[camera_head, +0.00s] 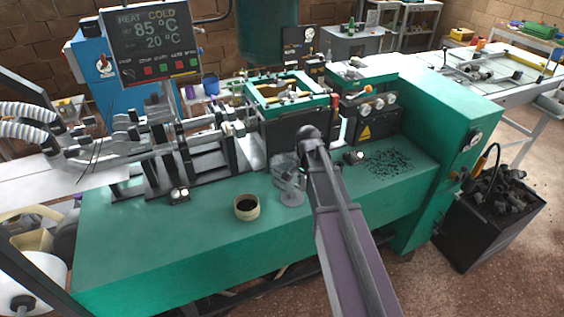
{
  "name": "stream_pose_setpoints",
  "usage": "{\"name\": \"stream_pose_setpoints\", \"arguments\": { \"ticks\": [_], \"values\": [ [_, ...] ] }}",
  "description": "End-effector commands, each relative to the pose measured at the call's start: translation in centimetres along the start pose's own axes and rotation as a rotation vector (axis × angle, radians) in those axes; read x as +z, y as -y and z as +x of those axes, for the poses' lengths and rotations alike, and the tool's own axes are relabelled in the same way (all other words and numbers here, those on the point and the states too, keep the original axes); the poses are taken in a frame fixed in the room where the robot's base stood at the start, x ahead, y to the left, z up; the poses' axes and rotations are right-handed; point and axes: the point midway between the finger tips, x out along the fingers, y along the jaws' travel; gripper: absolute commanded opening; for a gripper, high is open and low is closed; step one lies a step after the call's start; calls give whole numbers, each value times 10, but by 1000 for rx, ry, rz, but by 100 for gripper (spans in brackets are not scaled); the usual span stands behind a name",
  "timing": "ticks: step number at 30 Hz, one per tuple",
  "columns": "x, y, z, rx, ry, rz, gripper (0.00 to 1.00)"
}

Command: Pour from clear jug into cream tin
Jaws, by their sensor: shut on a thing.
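The cream tin (246,213) stands upright on the green machine top, open at the top, with something dark inside. The clear jug (291,197) is just right of the tin, apart from it in the picture. The jug is see-through and hard to make out against the green; its contents and exact tilt cannot be told. My gripper (287,173) is shut on the jug, at the end of my arm that reaches in from the lower right. The wrist partly hides the fingers and the jug's upper part. Whether the jug touches the surface is unclear.
Metal clamps and rods (180,150) crowd the left and back of the green top (180,240). Dark crumbs (390,163) lie at the right. A control screen (150,45) hangs upper left. A black bin (490,215) stands on the floor. The green top's front is clear.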

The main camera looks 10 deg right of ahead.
Motion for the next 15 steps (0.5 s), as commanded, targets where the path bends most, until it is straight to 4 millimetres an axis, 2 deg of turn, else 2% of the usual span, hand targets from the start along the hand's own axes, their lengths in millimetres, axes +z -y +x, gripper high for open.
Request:
{"name": "stream_pose_setpoints", "arguments": {
  "ticks": [15],
  "values": [
    [8,59,-31,2,-2,-757,0]
  ]
}}
